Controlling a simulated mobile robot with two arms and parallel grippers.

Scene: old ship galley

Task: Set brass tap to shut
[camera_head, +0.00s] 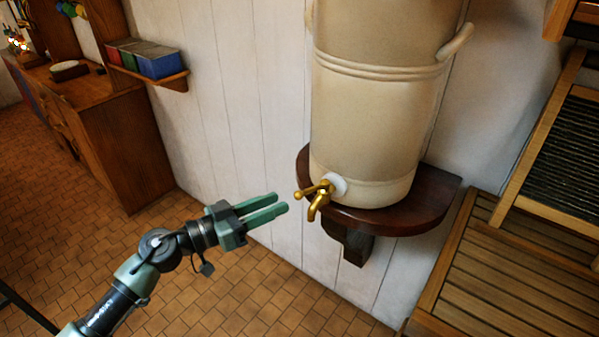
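The brass tap (318,203) sticks out low on the front of a large cream stoneware urn (365,120), from a white collar. Its lever handle points out to the left, ending in a small knob, and its spout bends down. No water is seen flowing. My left gripper (281,203) comes in from the lower left, its two green fingers pointing right at the tap. The fingers are a little apart with nothing between them, and their tips are just short of the handle's knob, not visibly touching it. My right gripper is not in view.
The urn stands on a dark, rounded wooden wall shelf (430,205) with a bracket below. A slatted wooden bench (500,285) is at the lower right. A small shelf with colored boxes (150,60) and a wooden cabinet (125,150) are at left. The tiled floor between is clear.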

